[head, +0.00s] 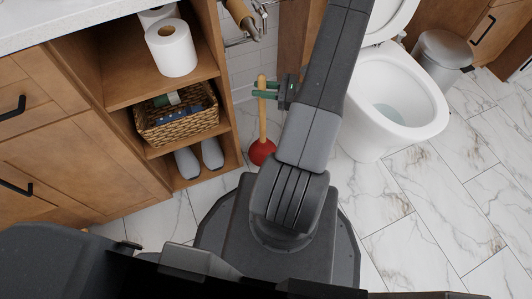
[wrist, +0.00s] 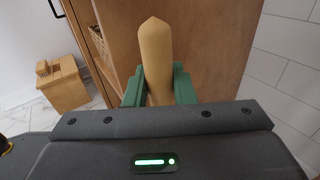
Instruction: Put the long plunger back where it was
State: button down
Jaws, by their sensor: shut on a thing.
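The long plunger has a tan wooden handle (head: 262,112) and a red cup (head: 262,152). In the head view it is roughly upright between the open shelf unit and the toilet. My gripper (head: 267,89) has its green fingers closed around the upper handle. In the wrist view the handle (wrist: 157,60) stands between the green fingers (wrist: 158,88), its tip pointing up. The cup is low, near the floor; I cannot tell whether it touches. The lower handle and cup are hidden in the wrist view.
The toilet (head: 397,100) stands right of my arm, with a grey bin (head: 441,58) beyond. Marble floor (head: 430,215) is clear at right. A wooden object (wrist: 63,87) shows at left in the wrist view.

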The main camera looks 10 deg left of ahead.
aim_at(263, 107)
jog(key=shift+w, duration=0.35)
notch_tip(263, 107, down, 10)
jog(key=b, duration=0.3)
jog(key=shift+w+r+b, duration=0.1)
jog(key=shift+b, duration=0.3)
jog(key=shift+f, duration=0.25)
jog(key=c, duration=1.2)
grip_release()
jog(key=shift+r, duration=0.1)
jog(key=shift+r, duration=0.2)
jog(key=d+p, duration=0.2)
jog(key=d, duration=1)
jog(key=shift+r, duration=0.25)
